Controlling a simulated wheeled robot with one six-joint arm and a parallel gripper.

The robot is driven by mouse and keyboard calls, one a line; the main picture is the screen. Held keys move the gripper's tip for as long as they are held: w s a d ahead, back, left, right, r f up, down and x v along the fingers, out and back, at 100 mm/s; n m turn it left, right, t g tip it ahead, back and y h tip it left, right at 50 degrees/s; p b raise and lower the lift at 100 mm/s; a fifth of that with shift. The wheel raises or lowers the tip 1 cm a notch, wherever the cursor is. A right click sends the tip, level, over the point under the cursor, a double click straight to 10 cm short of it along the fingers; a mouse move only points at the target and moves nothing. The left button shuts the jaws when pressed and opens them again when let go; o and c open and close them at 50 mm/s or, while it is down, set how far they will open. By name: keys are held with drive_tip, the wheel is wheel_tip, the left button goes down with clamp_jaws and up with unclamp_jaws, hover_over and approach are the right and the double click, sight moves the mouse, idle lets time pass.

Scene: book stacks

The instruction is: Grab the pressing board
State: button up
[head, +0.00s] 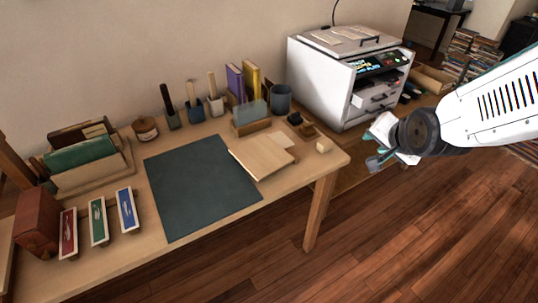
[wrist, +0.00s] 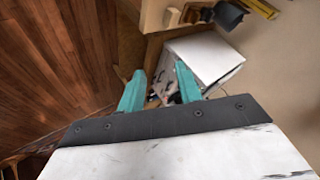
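A flat, light wooden board (head: 262,158), which looks like the pressing board, lies on the desk. Its left edge is at the right edge of the dark green mat (head: 195,190). A smaller pale piece (head: 283,142) lies at its far right corner. My gripper (head: 373,150) is out in the air to the right of the desk, well apart from the board. In the wrist view my gripper (wrist: 161,88) shows two teal fingers spread apart with nothing between them. I cannot make out the board in the wrist view.
A white printer-like machine (head: 325,75) stands behind my gripper; it also shows in the wrist view (wrist: 205,50). Behind the board stand a book holder (head: 252,127) and a dark cup (head: 281,98). Open floor (head: 400,230) lies in front.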

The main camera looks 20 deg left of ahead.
drive_tip(key=w+a+f+m+t+y, duration=0.1)
drive_tip(key=w+a+f+y, duration=0.1)
drive_tip(key=a+f, duration=0.5)
drive_tip(key=m+t+y, duration=0.3)
drive_tip(key=m+y, duration=0.1)
drive_tip(key=y, duration=0.4)
approach(262, 177)
drive_tip(key=x, duration=0.2)
drive_tip(key=shift+w+a+f, duration=0.1)
drive_tip(key=shift+a+f, duration=0.1)
drive_tip(key=shift+a, duration=0.1)
drive_tip(key=x, duration=0.7)
drive_tip(key=shift+w+a+f, duration=0.1)
drive_tip(key=shift+w, duration=0.15)
clamp_jaws()
